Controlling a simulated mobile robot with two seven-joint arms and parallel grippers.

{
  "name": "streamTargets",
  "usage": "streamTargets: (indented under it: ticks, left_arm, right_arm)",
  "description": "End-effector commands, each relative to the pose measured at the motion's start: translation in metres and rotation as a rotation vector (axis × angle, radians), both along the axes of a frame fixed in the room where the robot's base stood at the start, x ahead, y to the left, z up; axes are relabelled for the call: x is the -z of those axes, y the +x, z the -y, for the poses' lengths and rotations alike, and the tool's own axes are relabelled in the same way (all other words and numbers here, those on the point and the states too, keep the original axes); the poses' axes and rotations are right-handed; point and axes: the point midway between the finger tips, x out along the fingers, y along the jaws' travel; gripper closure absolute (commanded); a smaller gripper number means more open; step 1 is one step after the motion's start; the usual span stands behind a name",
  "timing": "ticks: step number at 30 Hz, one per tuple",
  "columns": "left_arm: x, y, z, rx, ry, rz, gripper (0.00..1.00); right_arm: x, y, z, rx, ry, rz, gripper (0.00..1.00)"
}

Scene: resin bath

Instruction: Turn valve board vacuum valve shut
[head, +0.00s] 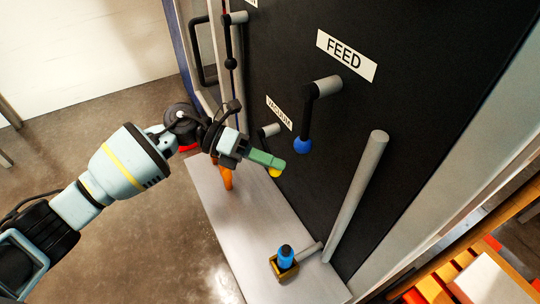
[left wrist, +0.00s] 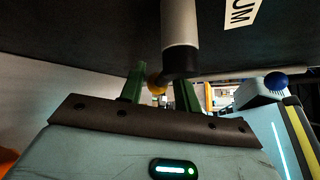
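The vacuum valve shows on the black board in the head view as a short grey stem (head: 270,130) beside the VACUUM label (head: 280,113). Its lever is mostly hidden behind my left gripper, and a yellow knob (head: 275,173) shows just below the green fingers. My left gripper (head: 268,159) is at this knob. In the left wrist view, the grey stem and black lever hub (left wrist: 181,60) are above the gripper. The two green fingers stand apart, with the yellow knob (left wrist: 157,84) between them, nearer the left finger. Contact cannot be told. My right gripper is not in view.
The FEED valve's black lever with a blue knob (head: 303,146) hangs right of my gripper. Another black lever (head: 230,62) is at upper left. A grey bar (head: 357,190) stands at right.

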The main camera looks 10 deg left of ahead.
Motion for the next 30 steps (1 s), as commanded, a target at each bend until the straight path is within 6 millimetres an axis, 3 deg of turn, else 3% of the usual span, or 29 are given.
streamTargets:
  ticks: [8,21,30]
  left_arm:
    - [-0.005,0.003,-0.003,-0.006,-0.005,0.006,0.68]
    - [-0.021,0.009,-0.061,-0.006,-0.003,0.004,0.68]
    - [-0.027,0.01,-0.075,-0.003,-0.003,0.005,0.68]
  right_arm:
    - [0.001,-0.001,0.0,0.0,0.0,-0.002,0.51]
    - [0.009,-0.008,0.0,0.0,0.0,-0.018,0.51]
    - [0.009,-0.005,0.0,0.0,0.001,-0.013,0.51]
